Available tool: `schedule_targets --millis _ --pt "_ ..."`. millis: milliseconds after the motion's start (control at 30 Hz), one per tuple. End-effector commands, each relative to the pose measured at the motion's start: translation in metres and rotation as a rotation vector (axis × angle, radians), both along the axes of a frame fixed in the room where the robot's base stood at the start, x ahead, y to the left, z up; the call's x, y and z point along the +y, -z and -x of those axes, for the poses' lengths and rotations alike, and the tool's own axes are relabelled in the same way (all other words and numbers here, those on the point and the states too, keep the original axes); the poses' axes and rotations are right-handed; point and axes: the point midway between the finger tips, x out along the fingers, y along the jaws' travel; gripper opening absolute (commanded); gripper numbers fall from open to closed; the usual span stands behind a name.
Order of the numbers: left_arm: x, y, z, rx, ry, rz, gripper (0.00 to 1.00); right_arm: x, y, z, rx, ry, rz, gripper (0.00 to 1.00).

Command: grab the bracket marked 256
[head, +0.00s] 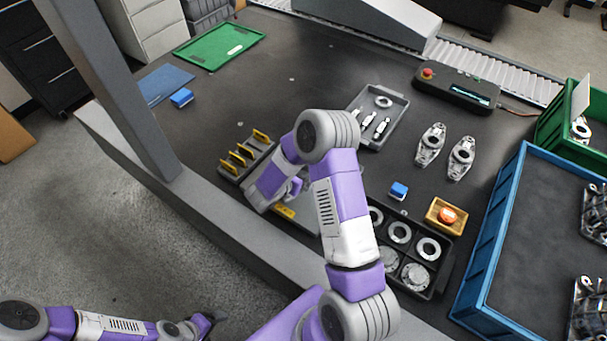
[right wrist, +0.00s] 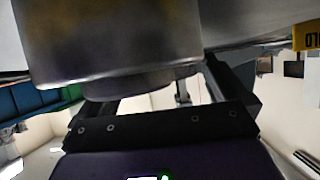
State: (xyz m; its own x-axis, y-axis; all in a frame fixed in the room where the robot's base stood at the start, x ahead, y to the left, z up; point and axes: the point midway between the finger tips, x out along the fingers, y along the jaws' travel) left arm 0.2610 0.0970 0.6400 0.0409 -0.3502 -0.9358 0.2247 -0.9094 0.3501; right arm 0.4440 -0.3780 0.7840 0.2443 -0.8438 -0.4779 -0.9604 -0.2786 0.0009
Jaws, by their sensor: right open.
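Two silver brackets, a left one (head: 430,145) and a right one (head: 461,158), lie side by side on the dark table, right of centre in the head view. More brackets (head: 590,300) lie in the blue crate. No number is legible on any bracket. My right arm crosses the middle of the head view, left of the brackets, and its links hide its fingers there. In the right wrist view my right gripper (right wrist: 155,98) is open, with a large blurred metal cylinder (right wrist: 115,45) close in front. My left gripper (head: 204,324) is low at bottom left, too small to judge.
The blue crate (head: 490,245) and green crate (head: 548,128) bound the right side. A grey tray (head: 397,106), control box (head: 462,90), orange button box (head: 445,216), ring tray (head: 432,292) and yellow-marked rack (head: 230,166) stand around.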

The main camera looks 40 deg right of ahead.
Motion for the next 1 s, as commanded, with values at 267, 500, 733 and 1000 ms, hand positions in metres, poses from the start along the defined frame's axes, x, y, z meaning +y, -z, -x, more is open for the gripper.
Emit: schedule_targets --millis 267,500,733,1000 --pt "0.000 0.000 0.000 0.000 0.000 0.000 0.81 0.001 0.000 0.000 0.000 -0.001 -0.001 0.80" --pt "0.000 0.000 0.000 0.000 0.000 0.000 0.81 0.001 0.000 0.000 0.000 0.000 -0.001 0.43" --pt "0.000 0.000 0.000 0.000 0.000 0.000 0.81 0.000 -0.002 0.000 -0.003 0.000 0.002 0.16" --pt "0.000 -0.007 0.000 0.000 0.000 0.000 0.81 0.000 -0.018 -0.001 -0.005 0.000 0.003 0.16"
